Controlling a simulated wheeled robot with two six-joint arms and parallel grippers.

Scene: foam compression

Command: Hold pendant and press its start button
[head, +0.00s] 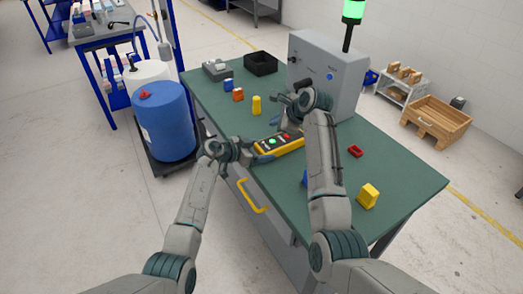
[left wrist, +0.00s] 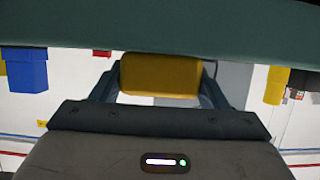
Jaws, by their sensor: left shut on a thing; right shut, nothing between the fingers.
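The pendant (head: 279,145) is a yellow and black box with several buttons on top, a green one and a red one among them. It is at the left edge of the green table, near its middle. My left gripper (head: 254,154) is shut on the pendant's near end. In the left wrist view the pendant's yellow end (left wrist: 160,75) sits between the two fingers. My right gripper (head: 285,103) is shut and empty, above the table beyond the pendant and near the grey machine. Its fingertips are small and partly hidden by my own wrist.
The grey machine (head: 345,75) with a lit green lamp (head: 353,10) stands at the table's back right. Yellow (head: 256,105), orange (head: 238,95) and blue (head: 228,86) blocks, a black bin (head: 261,63), a red piece (head: 355,151) and another yellow block (head: 368,196) lie on the table (head: 410,175).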

